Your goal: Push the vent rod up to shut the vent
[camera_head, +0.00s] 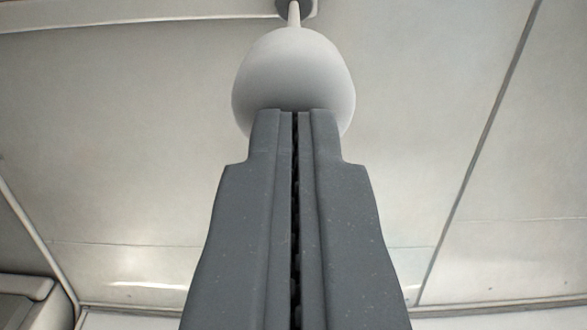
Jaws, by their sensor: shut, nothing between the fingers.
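The vent rod (295,14) is a thin pale rod that comes down from a dark round fitting (283,6) at the top edge of the view. A rounded white knob (294,68) is at its lower end. My gripper (294,112) is shut and empty, pointing up the picture. Its fingertips overlap the lower part of the knob. I cannot tell whether they touch it or are just in front of it. The vent itself is mostly outside the view.
A pale panelled ceiling (130,150) fills the background, with a dark seam (480,150) on the right. A light trim strip (150,14) runs along the upper left. A grey box-like fixture (30,300) is at the lower left. The space around the knob looks clear.

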